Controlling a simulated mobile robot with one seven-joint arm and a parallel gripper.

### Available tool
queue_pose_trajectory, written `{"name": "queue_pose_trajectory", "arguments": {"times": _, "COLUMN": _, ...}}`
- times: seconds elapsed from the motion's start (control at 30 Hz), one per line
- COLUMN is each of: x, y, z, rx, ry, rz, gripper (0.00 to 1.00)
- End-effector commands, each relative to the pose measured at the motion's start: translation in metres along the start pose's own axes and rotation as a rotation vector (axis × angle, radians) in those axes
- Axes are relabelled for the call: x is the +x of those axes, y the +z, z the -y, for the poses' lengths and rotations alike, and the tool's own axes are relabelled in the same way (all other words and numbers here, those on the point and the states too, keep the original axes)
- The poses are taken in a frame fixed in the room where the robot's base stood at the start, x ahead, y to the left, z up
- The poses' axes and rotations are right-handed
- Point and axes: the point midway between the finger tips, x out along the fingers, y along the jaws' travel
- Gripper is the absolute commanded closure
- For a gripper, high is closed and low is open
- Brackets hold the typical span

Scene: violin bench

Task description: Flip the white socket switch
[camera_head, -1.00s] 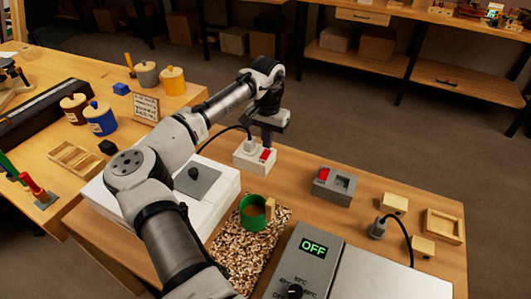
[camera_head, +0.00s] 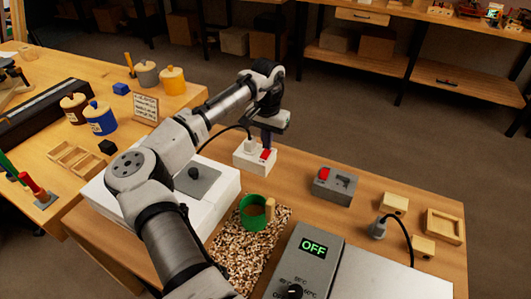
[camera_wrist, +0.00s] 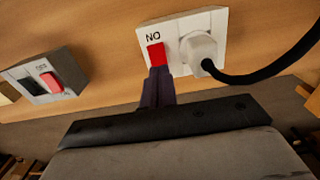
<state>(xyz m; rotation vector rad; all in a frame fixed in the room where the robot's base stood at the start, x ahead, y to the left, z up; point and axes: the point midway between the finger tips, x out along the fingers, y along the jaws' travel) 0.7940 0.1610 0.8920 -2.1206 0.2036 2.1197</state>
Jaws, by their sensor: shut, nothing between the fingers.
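The white socket (camera_head: 256,160) stands on the bench with a plug in it and a red switch (camera_head: 265,155) on its right part. In the wrist view the white socket (camera_wrist: 183,32) shows lettering beside the red switch (camera_wrist: 156,55), and the white plug (camera_wrist: 199,50) with its black cable. My gripper (camera_head: 267,138) is shut and empty, pointing down at the socket. In the wrist view its fingertips (camera_wrist: 158,73) are at the near edge of the red switch; I cannot tell whether they touch it.
A green mug (camera_head: 254,211) stands on a speckled mat nearer the front. A grey control box (camera_head: 312,250) reads OFF. A loose grey plug (camera_head: 378,229) lies further right. Bare wood lies between the two sockets.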

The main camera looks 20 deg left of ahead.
Motion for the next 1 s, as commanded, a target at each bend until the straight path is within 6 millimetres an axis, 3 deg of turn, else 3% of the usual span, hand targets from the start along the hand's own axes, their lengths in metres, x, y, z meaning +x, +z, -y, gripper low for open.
{"name": "queue_pose_trajectory", "arguments": {"times": 1.0, "x": 0.014, "y": 0.000, "z": 0.000, "rx": 0.000, "ry": 0.000, "rz": 0.001, "gripper": 1.00}}
